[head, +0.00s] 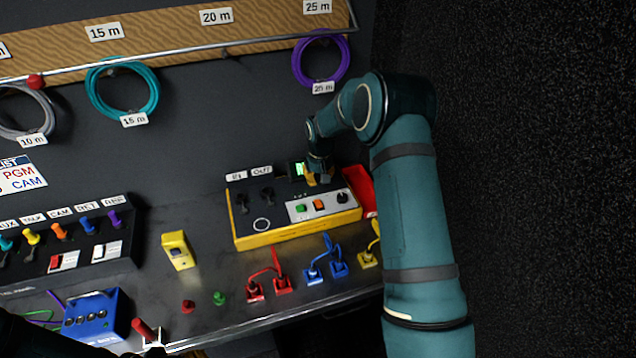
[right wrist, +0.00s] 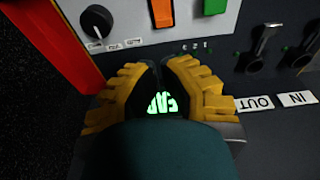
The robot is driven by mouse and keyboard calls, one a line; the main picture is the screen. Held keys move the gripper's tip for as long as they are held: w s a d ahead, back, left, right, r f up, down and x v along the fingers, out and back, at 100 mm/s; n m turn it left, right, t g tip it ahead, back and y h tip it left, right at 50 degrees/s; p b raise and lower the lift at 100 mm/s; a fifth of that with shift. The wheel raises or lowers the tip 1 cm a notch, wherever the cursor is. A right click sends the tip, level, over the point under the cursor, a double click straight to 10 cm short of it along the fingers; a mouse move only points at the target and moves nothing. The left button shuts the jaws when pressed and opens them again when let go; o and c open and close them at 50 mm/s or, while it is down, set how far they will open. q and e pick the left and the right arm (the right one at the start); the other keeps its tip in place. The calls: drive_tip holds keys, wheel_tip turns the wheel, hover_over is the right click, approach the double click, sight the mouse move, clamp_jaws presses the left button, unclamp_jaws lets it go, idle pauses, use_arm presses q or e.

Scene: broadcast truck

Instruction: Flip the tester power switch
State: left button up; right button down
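The tester (head: 295,227) is a yellow-sided box on the bench with a dark top, and a pale control panel holding a green button (head: 300,208), an orange switch (head: 319,204) and a black knob (head: 342,198). In the right wrist view the orange switch (right wrist: 163,13) and knob (right wrist: 97,21) lie just beyond my fingertips. My right gripper (right wrist: 160,64) points down over the tester's back part. No switch carries a readable power label. My left gripper is out of view.
A red panel (head: 360,190) stands close at the tester's right side. Red (head: 254,290) and blue plugged connectors (head: 338,267) stand in front. A yellow device (head: 178,250) and a labelled switch box (head: 75,255) lie to the left. Coiled cables hang behind.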

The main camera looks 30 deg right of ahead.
wheel_tip(320, 180, up, 10)
drive_tip(key=w, duration=0.1)
drive_tip(key=shift+w+d+f, duration=0.2)
drive_tip(key=shift+w+f, duration=0.05)
drive_tip(key=shift+f, duration=0.1)
idle(0.3)
